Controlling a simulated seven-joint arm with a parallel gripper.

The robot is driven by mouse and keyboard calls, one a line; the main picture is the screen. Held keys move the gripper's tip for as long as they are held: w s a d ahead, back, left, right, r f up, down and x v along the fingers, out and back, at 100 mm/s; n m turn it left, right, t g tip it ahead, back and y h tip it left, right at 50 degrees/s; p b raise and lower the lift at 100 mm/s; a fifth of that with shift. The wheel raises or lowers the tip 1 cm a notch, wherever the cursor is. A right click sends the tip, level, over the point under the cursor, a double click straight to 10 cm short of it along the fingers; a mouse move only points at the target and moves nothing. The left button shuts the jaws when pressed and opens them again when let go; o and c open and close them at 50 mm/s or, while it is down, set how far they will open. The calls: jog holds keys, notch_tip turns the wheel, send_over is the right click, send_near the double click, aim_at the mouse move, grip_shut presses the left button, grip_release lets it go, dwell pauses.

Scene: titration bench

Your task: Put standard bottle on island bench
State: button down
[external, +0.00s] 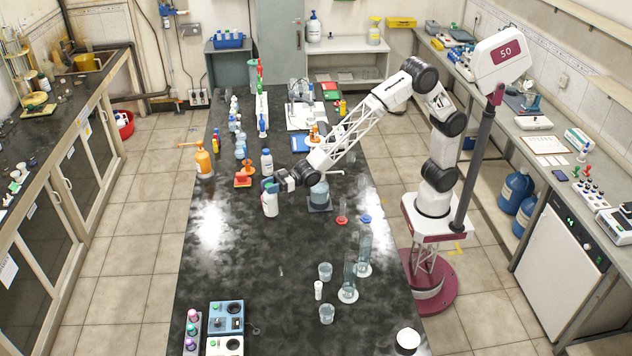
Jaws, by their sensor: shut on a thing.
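A white bottle (270,204) with a pale label is upright at the end of my arm, over the dark island bench (225,262). My gripper (270,187) is shut on the bottle near its top, reaching in from the right. The fingers are small and partly merge with the bottle's cap. I cannot tell whether the bottle's base touches the bench top or hangs just above it. The label is too small to read.
A similar white bottle (266,162) and an orange pump bottle (203,162) stand behind. Glass cylinders (364,243) and beakers (325,271) stand nearer. The bench's middle left is clear.

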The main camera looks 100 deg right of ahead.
jog(key=w+d+m+h, duration=0.2)
jog(key=w+d, duration=0.4)
jog(key=d, duration=0.3)
jog(key=w+d+f+m+t+h, duration=0.1)
jog(key=w+d+h, duration=0.3)
jog(key=d, duration=0.6)
jog(key=w+d+m+h, duration=0.1)
jog(key=w+d+m, duration=0.1)
jog(key=w+d, duration=0.6)
jog(key=shift+s+d+f, duration=0.1)
jog(key=shift+s+f, duration=0.1)
jog(key=shift+f, duration=0.6)
jog(key=shift+s+d+f, duration=0.15)
jog(key=shift+f, duration=0.6)
jog(key=shift+s+d+f, duration=0.1)
jog(key=shift+s+f, duration=0.1)
jog(key=shift+f, duration=0.6)
notch_tip(320, 180, down, 6)
jog(key=shift+f, duration=0.15)
jog(key=shift+f, duration=2)
